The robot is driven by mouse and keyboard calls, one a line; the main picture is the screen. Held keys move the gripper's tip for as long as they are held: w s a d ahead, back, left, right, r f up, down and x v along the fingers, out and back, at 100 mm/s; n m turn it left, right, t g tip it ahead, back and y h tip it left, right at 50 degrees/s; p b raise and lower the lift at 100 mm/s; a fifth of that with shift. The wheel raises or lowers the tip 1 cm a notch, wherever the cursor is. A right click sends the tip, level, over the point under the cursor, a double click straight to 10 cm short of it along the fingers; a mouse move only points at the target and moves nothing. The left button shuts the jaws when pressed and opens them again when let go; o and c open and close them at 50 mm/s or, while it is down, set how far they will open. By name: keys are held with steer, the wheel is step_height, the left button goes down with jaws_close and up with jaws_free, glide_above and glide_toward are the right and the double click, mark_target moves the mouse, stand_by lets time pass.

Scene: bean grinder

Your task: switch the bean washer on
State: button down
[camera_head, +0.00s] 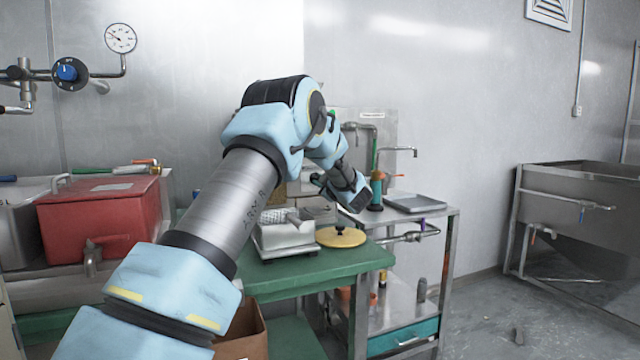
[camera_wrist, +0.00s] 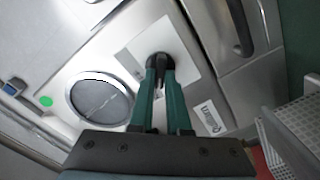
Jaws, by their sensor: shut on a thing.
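The bean washer appears to be the metal machine whose front panel (camera_wrist: 62,62) fills much of the wrist view. A round window (camera_wrist: 100,98) with a metal rim is on the panel. A black knob (camera_wrist: 160,62) sits on a pale square plate (camera_wrist: 133,50) right of the window. My gripper (camera_wrist: 159,68) has its two dark green fingers shut on the knob, partly covering it. Any marks under the fingers are hidden. In the head view my arm hides the fingertips and most of the machine behind the green table (camera_head: 350,262).
A white scale-like device (camera_head: 285,238) and a yellow disc (camera_head: 341,237) stand on the green table. A metal cart (camera_head: 447,225) is to its right, a red box (camera_head: 98,212) to its left. A perforated white tray (camera_wrist: 295,125) is close by in the wrist view.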

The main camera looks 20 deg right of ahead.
steer(key=c, duration=0.9)
jaws_free()
steer(key=s, duration=0.3)
steer(key=s+d+b, duration=0.1)
steer(key=s, duration=0.6)
steer(key=shift+s+d, duration=0.2)
steer(key=shift+s, duration=0.15)
